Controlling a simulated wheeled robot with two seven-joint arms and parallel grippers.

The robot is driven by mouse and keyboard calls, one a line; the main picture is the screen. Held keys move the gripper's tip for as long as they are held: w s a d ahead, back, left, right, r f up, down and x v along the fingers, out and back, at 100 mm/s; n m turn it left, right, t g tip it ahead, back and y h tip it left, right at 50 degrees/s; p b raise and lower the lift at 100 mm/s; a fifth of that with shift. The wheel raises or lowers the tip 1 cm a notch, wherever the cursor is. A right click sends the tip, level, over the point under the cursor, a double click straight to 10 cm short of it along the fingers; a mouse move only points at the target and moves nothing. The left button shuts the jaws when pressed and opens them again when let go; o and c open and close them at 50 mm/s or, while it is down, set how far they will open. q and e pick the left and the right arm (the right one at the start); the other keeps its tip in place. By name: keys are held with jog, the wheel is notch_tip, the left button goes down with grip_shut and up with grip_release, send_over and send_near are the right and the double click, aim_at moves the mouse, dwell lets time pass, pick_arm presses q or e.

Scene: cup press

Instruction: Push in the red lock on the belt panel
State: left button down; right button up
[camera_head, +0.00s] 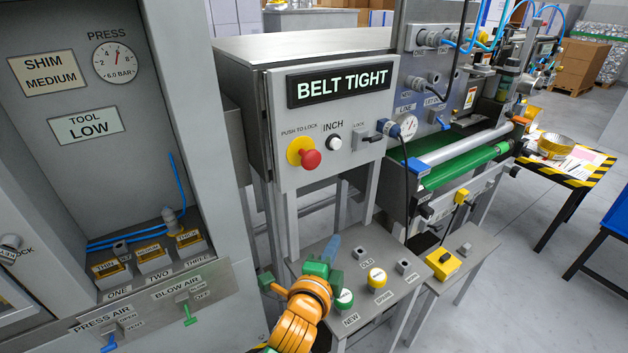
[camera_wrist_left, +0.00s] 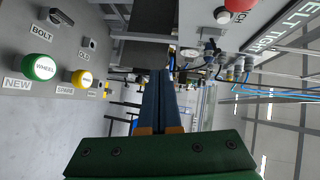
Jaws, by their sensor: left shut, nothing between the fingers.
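The red lock (camera_head: 311,159) is a round mushroom knob on a yellow base, low on the left of the grey belt panel (camera_head: 360,95). "PUSH TO LOCK" is printed above it. In the left wrist view the red knob (camera_wrist_left: 238,4) is cut off by the top edge. My left gripper (camera_head: 334,243), green with blue fingers on an orange arm, is below and slightly right of the knob, apart from it, over the small bench. Its fingers (camera_wrist_left: 160,74) are shut with nothing between them. My right gripper is in neither view.
The white INCH button (camera_head: 334,142) and the LOCK latch (camera_head: 368,137) sit right of the knob. The bench below carries a green wheel knob (camera_head: 344,299) and a yellow one (camera_head: 377,277). The green conveyor belt (camera_head: 455,168) lies to the right.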

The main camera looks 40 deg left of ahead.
pick_arm(q)
jog(key=s+a+r+t+y, duration=0.1)
jog(key=s+a+r+y, duration=0.1)
jog(key=r, duration=0.8)
jog(key=shift+s+a+t+y, duration=0.3)
jog(key=shift+s+a+y, duration=0.1)
jog(key=shift+a, duration=0.15)
jog(key=b, duration=0.2)
send_near(317, 161)
jog(key=w+d, duration=0.2)
jog(key=w, duration=0.1)
jog(key=w+a, duration=0.1)
jog(key=w+a+p, duration=0.1)
jog(key=a, duration=0.1)
jog(key=shift+a, duration=0.2)
jog(key=shift+w+a, duration=0.2)
jog(key=shift+a, duration=0.3)
